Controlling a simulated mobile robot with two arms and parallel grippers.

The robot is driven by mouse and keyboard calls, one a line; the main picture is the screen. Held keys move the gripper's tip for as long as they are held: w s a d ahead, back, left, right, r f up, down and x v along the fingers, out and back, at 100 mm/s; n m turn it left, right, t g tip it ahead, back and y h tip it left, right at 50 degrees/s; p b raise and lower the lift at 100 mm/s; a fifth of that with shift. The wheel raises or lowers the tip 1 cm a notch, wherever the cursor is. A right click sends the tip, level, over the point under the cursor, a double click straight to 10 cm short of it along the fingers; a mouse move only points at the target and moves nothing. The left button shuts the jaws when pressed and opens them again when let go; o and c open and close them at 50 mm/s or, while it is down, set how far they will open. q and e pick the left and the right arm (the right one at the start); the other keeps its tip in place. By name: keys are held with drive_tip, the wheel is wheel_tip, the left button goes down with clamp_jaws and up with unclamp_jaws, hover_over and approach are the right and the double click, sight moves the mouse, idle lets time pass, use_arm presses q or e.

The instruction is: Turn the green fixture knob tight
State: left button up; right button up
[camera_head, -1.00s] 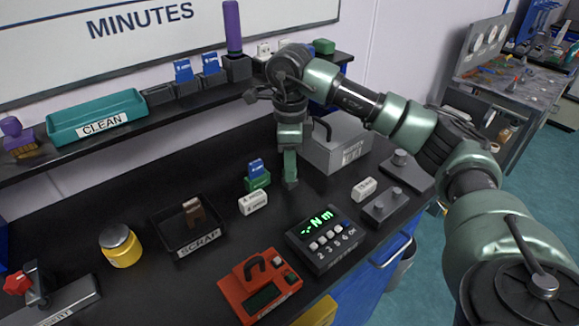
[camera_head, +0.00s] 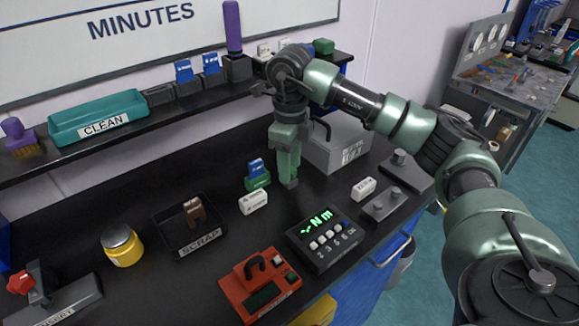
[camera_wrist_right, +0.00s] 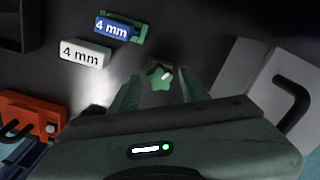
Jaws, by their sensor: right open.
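The green star-shaped fixture knob (camera_wrist_right: 159,76) shows in the right wrist view, between and just beyond my fingertips, with a small pale mark on it. My right gripper (camera_head: 286,180) points down over the bench, and its fingers (camera_wrist_right: 160,92) are open on either side of the knob. I cannot tell whether a finger touches it. In the head view the knob is hidden behind the fingers. My left gripper is not in view.
A white 4 mm block (camera_head: 253,203) and a green holder with a blue 4 mm tag (camera_head: 257,178) stand close left of the gripper. A grey box (camera_head: 338,145) is close right. The torque display (camera_head: 322,240) and red device (camera_head: 259,285) sit in front.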

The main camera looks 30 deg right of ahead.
drive_tip(key=n, duration=0.3)
drive_tip(key=shift+f+b, duration=0.1)
drive_tip(key=shift+b, duration=0.2)
drive_tip(key=n, duration=0.5)
drive_tip(key=shift+n+b, duration=0.3)
drive_tip(key=shift+n, duration=0.1)
drive_tip(key=n, duration=0.4)
drive_tip(key=shift+n, duration=0.3)
drive_tip(key=n+b, duration=0.1)
drive_tip(key=n, duration=0.4)
drive_tip(key=shift+c, duration=0.4)
